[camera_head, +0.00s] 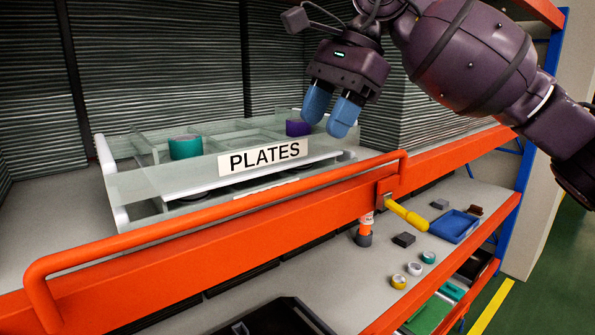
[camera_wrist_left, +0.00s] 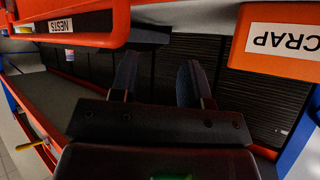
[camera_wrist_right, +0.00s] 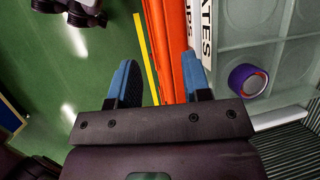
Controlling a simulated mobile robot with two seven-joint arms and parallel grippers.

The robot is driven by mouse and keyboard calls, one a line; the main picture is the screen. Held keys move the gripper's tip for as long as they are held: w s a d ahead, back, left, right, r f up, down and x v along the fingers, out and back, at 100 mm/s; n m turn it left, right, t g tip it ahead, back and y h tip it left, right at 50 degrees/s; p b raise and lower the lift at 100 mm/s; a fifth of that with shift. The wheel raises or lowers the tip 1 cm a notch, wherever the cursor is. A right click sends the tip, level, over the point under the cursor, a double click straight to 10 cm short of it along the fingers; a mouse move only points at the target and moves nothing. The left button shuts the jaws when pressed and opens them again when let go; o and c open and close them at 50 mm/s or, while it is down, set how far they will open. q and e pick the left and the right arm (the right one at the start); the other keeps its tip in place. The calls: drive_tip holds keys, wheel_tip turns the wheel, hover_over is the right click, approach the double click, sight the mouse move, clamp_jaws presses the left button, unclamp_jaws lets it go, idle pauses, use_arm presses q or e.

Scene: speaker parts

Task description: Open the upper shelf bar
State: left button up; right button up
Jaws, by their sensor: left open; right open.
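The upper shelf bar (camera_head: 220,206) is an orange tube along the front of the upper shelf. A yellow handle (camera_head: 405,213) sits on a metal bracket near its right end. My right gripper (camera_head: 330,108) is open and empty, its blue fingers pointing down above the right part of the shelf, apart from the bar. In the right wrist view, orange shelf-front strips (camera_wrist_right: 172,50) run between the fingers. My left gripper (camera_wrist_left: 157,82) is open and empty in the left wrist view, facing a dark ribbed surface; the head view does not show it.
A clear tray labelled PLATES (camera_head: 265,158) stands behind the bar with a teal roll (camera_head: 185,147) and a purple roll (camera_head: 298,127). The lower shelf holds a blue tray (camera_head: 454,226) and small parts. An orange SCRAP bin (camera_wrist_left: 285,40) is right of my left gripper.

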sight(295, 183)
drive_tip(key=x, duration=0.9)
drive_tip(key=shift+s+a+f, duration=0.1)
drive_tip(key=shift+a+f, duration=0.05)
drive_tip(key=shift+f, duration=0.1)
clamp_jaws()
